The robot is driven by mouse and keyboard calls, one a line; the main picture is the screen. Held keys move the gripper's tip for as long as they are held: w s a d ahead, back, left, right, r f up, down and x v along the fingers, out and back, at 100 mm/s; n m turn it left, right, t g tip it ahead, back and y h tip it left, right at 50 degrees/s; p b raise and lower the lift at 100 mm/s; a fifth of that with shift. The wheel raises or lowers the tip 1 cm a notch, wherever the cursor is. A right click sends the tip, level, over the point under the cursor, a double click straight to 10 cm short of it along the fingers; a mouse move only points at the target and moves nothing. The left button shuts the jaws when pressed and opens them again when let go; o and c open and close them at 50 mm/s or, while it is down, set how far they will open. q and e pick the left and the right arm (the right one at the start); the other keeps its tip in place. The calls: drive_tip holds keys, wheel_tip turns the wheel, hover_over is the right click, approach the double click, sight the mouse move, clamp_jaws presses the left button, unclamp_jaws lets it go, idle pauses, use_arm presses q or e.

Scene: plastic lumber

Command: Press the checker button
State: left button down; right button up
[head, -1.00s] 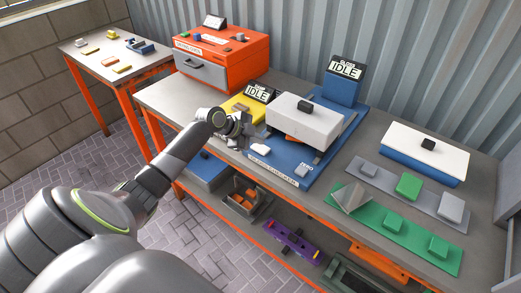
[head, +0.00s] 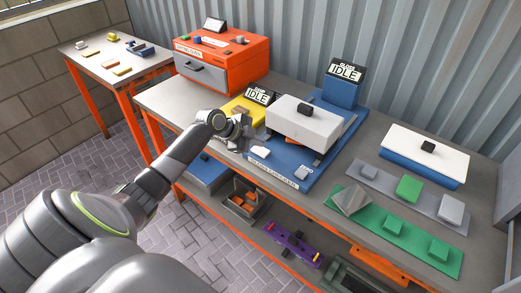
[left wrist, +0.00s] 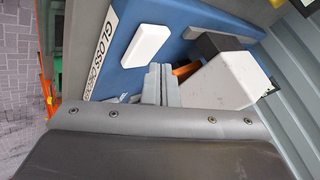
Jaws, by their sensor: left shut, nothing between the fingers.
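The blue gloss checker (head: 333,137) sits on the workbench, and its upright screen (head: 345,70) reads IDLE. A white button-like block (head: 260,152) lies on its front left, and a small grey block (head: 302,173) on its front right. In the left wrist view the white block (left wrist: 146,43) is just beyond and left of the fingertips, with a visible gap. My left gripper (head: 243,137) is shut and empty above the checker's left side; its fingers (left wrist: 160,76) show together in the left wrist view. My right gripper is out of view.
A white hood (head: 303,122) with a black knob covers part of the checker beside my left gripper. A yellow device (head: 235,108) with an IDLE screen stands behind the gripper. An orange cabinet (head: 238,69) and a white-lidded blue box (head: 426,150) stand on the bench.

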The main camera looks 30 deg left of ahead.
sight(257, 151)
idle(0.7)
use_arm(q)
drive_tip(key=shift+f, duration=0.1)
drive_tip(key=shift+f+b, duration=0.35)
drive_tip(key=shift+b, duration=0.1)
drive_tip(key=shift+f+b, duration=0.5)
drive_tip(key=shift+f, duration=0.05)
idle(0.5)
idle(0.4)
drive_tip(key=shift+r+p, duration=0.65)
drive_tip(key=shift+r, duration=0.35)
drive_tip(key=shift+r+p, duration=1.8)
drive_tip(key=shift+r, duration=0.7)
